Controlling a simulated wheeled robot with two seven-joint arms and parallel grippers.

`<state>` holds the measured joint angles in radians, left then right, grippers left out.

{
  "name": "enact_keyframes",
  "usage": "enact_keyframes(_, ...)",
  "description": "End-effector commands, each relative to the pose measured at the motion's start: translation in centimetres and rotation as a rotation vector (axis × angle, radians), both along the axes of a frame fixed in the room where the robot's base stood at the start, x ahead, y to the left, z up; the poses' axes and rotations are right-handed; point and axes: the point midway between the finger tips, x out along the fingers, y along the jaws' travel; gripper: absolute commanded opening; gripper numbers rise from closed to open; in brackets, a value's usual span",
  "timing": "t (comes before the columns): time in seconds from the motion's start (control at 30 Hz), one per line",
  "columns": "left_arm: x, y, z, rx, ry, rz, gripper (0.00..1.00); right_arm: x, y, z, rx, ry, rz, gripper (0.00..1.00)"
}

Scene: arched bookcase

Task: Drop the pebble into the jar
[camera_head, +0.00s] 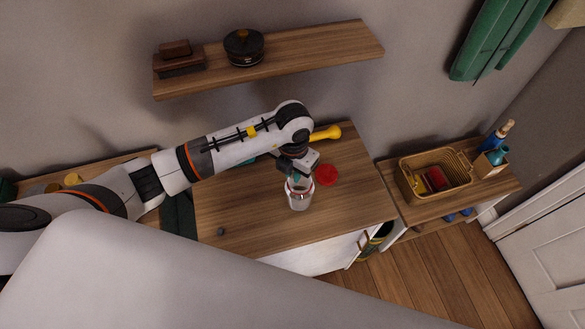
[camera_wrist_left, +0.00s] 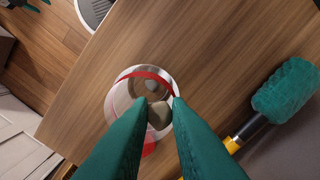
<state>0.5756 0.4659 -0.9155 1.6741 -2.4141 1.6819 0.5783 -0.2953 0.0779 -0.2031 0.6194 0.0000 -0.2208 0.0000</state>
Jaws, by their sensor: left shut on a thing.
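The clear glass jar (camera_head: 299,198) stands upright on the wooden cabinet top (camera_head: 245,205), open at the top. My left gripper (camera_head: 294,177) is just above its mouth. In the left wrist view, the green fingers (camera_wrist_left: 158,110) are shut on a brown-grey pebble (camera_wrist_left: 158,117), over the jar (camera_wrist_left: 122,92). Whether the pebble is below the rim I cannot tell. Another greyish shape shows inside the jar, beyond the pebble. The red lid (camera_head: 327,174) lies beside the jar on the right. My right gripper is not in view.
A small dark stone-like object (camera_head: 221,231) lies near the top's front edge. A yellow-handled brush (camera_head: 325,133) with green bristles (camera_wrist_left: 286,90) lies behind the jar. A wicker basket (camera_head: 408,181) stands to the right. A wall shelf (camera_head: 310,52) is above.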

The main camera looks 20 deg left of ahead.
Motion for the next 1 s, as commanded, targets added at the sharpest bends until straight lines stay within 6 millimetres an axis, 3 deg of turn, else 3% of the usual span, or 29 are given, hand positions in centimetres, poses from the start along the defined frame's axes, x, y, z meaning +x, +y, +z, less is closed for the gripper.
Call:
enact_keyframes(0.07, 0.0, 0.0, -0.1, 0.0, 0.0, 0.0, 0.0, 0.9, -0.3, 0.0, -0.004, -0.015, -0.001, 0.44)
enact_keyframes(0.2, 0.0, 0.0, 0.0, 0.0, 0.0, 0.0, 0.0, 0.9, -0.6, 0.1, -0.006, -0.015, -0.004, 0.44)
enact_keyframes(0.23, 0.0, 0.0, 0.0, 0.0, 0.0, 0.0, 0.18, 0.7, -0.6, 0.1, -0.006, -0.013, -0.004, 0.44)
enact_keyframes(0.4, 0.0, 0.0, 0.0, -0.001, 0.0, -0.001, 0.42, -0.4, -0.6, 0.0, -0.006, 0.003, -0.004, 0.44)
enact_keyframes(0.77, 0.1, 0.0, 0.6, -0.003, -0.002, -0.001, 0.42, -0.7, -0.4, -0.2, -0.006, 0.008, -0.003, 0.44)
enact_keyframes(1.0, 0.2, -0.1, 4.9, -0.003, -0.005, -0.003, 0.42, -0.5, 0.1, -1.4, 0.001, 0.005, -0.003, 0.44)
